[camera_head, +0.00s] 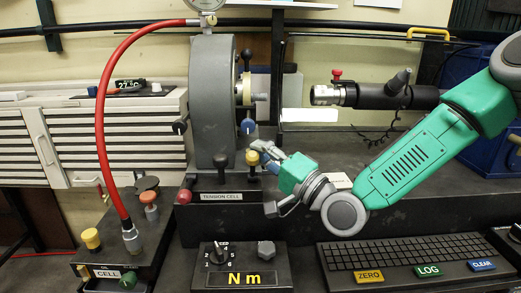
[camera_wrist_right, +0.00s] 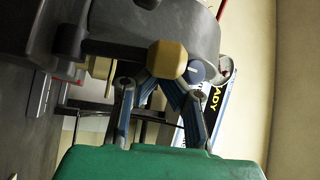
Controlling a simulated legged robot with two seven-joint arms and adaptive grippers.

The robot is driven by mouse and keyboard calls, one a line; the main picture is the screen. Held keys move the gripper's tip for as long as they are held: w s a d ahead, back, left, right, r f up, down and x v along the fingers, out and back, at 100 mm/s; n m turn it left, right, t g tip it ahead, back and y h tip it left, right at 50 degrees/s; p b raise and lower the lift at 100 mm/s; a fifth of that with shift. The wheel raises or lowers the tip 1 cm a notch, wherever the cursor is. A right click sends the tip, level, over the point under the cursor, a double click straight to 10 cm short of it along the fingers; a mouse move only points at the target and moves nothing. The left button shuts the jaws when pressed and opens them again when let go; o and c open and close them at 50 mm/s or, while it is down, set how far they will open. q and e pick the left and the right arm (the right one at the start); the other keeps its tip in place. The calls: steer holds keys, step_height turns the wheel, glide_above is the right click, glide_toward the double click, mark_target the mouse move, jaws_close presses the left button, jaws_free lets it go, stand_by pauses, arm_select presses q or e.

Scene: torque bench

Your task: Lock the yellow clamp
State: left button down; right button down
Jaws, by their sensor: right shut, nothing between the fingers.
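My right gripper (camera_head: 262,151) reaches in from the right and is beside the knob. Its two fingers (camera_wrist_right: 163,84) are shut with nothing held. The fingertips are close to the knob; I cannot tell whether they touch it. The clamp's lower part is partly hidden by the gripper. My left gripper is not in view.
The grey ring housing (camera_head: 212,100) rises behind. A dial box (camera_head: 240,267) and a keyboard (camera_head: 415,262) lie in front. A red hose (camera_head: 103,110) arches at left.

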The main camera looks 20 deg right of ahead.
mark_target(253, 161)
steer(key=s+n+y+b, duration=0.1)
steer(key=b, duration=0.1)
steer(key=f+n+t+y+b, duration=0.1)
steer(key=n+b, duration=0.1)
steer(key=b, duration=0.1)
steer(key=shift+s+d+b, duration=0.1)
steer(key=shift+s+b, duration=0.2)
steer(key=shift+s, duration=0.05)
steer(key=shift+s+a+f+n+g+y+b, duration=0.1)
steer(key=shift+s+f+n+g+y+b, duration=0.35)
steer(key=shift+n+y+b, duration=1)
steer(key=shift+s+a+f+n+g+y+b, duration=0.1)
steer(key=shift+s+f+n+g+y+b, duration=0.3)
steer(key=shift+n+y+b, duration=1.05)
steer(key=shift+s+f+n+g+y+b, duration=0.2)
steer(key=shift+s+n+y+b, duration=0.6)
steer(key=shift+n+b, duration=1.15)
steer(key=shift+w+g+y, duration=0.15)
steer(key=shift+g+y, duration=0.1)
steer(key=shift+y, duration=0.05)
steer(key=shift+r, duration=0.1)
step_height(253, 161, up, 10)
